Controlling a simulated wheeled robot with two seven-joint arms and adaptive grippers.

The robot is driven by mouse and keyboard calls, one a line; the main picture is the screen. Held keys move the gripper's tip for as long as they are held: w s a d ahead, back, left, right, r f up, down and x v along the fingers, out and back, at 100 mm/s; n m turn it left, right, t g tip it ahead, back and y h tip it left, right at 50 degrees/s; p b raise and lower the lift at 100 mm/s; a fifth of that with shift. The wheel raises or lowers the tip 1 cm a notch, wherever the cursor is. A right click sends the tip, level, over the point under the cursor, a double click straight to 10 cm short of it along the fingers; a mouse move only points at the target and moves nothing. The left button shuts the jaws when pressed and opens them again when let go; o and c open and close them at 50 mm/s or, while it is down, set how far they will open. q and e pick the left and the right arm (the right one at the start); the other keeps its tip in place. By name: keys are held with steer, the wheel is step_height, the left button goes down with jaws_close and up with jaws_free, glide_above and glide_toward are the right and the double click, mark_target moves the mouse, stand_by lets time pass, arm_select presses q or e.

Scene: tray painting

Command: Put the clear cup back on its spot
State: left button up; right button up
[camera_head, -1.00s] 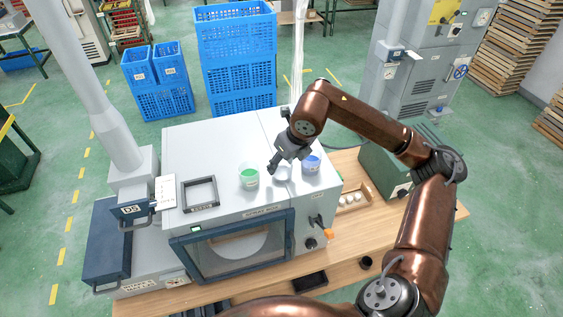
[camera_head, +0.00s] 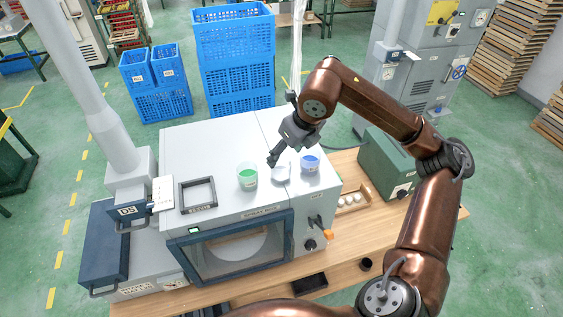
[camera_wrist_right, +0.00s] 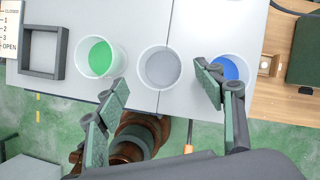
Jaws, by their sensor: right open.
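The clear cup (camera_head: 281,172) stands upright on top of the grey machine, between a cup with green contents (camera_head: 247,176) and a cup with blue contents (camera_head: 310,163). In the right wrist view the clear cup (camera_wrist_right: 160,68) shows a grey inside and sits between the green cup (camera_wrist_right: 101,57) and the blue cup (camera_wrist_right: 229,69). My right gripper (camera_head: 272,161) is just behind and above the clear cup. In the wrist view its fingers (camera_wrist_right: 160,100) are spread wide and hold nothing. My left gripper is not in view.
A square dark frame (camera_head: 198,194) lies on the machine top (camera_head: 215,150) to the left, with a label card (camera_head: 162,193) beside it. A green box (camera_head: 386,165) and a wooden tray with white balls (camera_head: 352,200) stand on the bench at right. The back of the machine top is clear.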

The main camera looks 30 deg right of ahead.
steer(key=v, duration=0.5)
steer(key=shift+r, duration=0.3)
